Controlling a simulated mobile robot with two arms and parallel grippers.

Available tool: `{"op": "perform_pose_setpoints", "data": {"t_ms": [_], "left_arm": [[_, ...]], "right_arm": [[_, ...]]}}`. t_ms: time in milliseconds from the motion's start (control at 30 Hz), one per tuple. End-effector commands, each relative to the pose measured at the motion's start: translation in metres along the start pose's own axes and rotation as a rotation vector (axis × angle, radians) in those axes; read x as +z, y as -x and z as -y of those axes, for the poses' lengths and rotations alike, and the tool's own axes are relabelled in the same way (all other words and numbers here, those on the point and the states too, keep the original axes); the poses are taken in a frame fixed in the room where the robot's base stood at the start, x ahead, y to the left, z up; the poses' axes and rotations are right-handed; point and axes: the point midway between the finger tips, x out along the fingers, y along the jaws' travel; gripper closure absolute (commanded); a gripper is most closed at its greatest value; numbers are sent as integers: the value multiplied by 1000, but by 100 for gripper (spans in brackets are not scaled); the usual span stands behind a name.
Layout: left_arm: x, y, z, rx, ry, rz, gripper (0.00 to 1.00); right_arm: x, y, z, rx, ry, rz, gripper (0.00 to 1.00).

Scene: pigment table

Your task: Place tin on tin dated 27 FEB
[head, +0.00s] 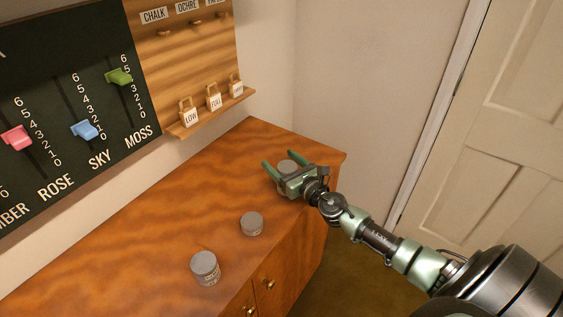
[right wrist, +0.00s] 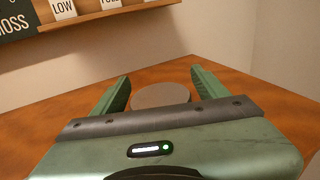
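A round grey-lidded tin (head: 287,166) sits on the wooden cabinet top near its far right corner. My right gripper (head: 278,158) is around this tin, with one green finger on each side. In the right wrist view the tin's grey lid (right wrist: 160,95) shows between the spread fingers (right wrist: 159,75), with a gap at least on the left. Its label is hidden. A second tin (head: 251,224) stands near the middle of the top, and a third tin (head: 205,268) stands nearer the front. Both have labels too small to read. My left gripper is out of view.
The cabinet top (head: 130,240) is clear to the left of the tins. Its right edge runs close beside them, above drawers with brass knobs. A wall board (head: 205,60) with a ledge of tagged padlocks and a dark slider panel (head: 75,100) are behind. A door (head: 500,130) is at right.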

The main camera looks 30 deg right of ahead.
Motion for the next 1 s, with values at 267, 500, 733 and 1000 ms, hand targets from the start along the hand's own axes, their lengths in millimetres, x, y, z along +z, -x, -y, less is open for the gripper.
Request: {"op": "perform_pose_setpoints", "data": {"t_ms": [267,500,733,1000], "left_arm": [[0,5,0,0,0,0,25],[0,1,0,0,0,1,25],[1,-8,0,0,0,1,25],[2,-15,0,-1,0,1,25]], "right_arm": [[5,0,0,0,0,0,26],[1,38,0,2,1,-5,26],[0,84,0,1,1,-4,26],[2,115,0,0,-1,-1,26]]}}
